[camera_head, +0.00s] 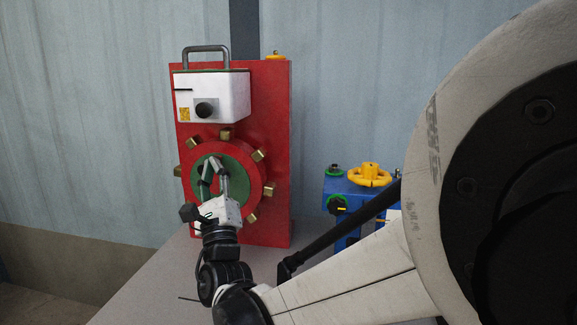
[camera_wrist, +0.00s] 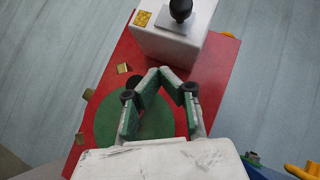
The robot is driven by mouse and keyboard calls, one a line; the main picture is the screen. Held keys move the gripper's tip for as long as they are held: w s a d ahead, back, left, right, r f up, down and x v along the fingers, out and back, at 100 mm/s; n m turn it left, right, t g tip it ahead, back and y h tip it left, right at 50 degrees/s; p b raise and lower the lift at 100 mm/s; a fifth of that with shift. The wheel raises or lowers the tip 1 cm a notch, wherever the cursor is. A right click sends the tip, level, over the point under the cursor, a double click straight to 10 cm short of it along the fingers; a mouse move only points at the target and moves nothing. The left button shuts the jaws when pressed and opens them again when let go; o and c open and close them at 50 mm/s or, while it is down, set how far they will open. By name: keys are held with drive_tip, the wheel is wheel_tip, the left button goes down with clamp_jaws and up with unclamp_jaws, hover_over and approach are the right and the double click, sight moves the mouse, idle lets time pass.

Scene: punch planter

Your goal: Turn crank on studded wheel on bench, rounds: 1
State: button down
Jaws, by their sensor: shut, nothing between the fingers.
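The studded wheel (camera_head: 256,184) is a red ring with brass studs and a green centre disc. It is mounted upright on the lower front of a red panel (camera_head: 272,110) on the bench. The green disc also shows in the wrist view (camera_wrist: 108,130), partly behind my fingers. My gripper (camera_head: 214,163) is in front of the disc, fingers shut with their tips together and empty. In the wrist view my gripper (camera_wrist: 166,70) points across the disc toward the white box. I cannot make out the crank handle clearly; my fingers cover part of the disc. Contact cannot be told.
A white box (camera_head: 229,96) with a black knob (camera_head: 205,110) and a grey handle is fixed above the wheel. A blue unit (camera_head: 338,187) with a yellow handwheel (camera_head: 369,175) stands to the right. The grey bench top (camera_head: 165,280) is bare at front left.

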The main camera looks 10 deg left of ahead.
drive_tip(key=shift+f, duration=0.1)
drive_tip(key=v, duration=1.2)
drive_tip(key=shift+w+d, duration=0.1)
